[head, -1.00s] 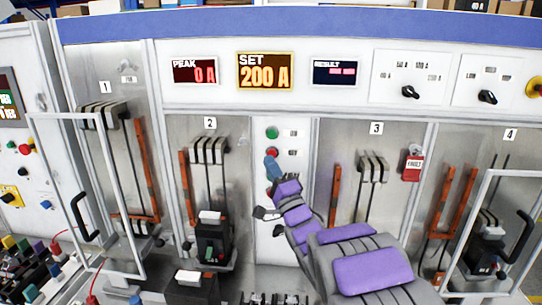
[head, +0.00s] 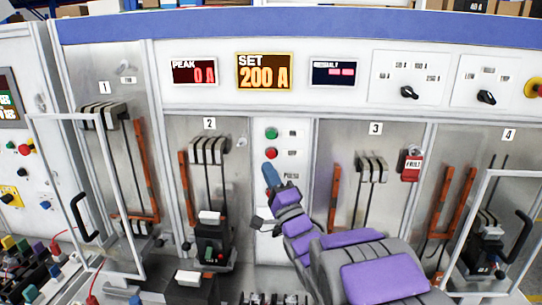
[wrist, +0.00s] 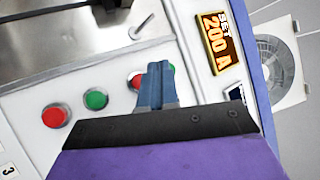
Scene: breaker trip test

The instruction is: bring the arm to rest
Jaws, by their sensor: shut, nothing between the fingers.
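My gripper (head: 269,172) is shut and empty, its blue fingers together, in front of the button strip between bays 2 and 3 in the head view. In the wrist view my gripper (wrist: 159,68) points at the panel and partly covers buttons there. A green button (head: 271,133) and a red button (head: 271,153) show just above the fingertips. In the wrist view, a green button (wrist: 96,99) and a red button (wrist: 55,116) sit left of the fingers. I cannot tell whether the fingertips touch the panel. My purple and grey arm reaches up from the lower right.
The SET display (head: 265,72) reads 200 A and the PEAK display (head: 195,72) reads 0 A. A breaker (head: 213,240) stands in bay 2. Open door frames with black handles (head: 84,216) stick out at both sides.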

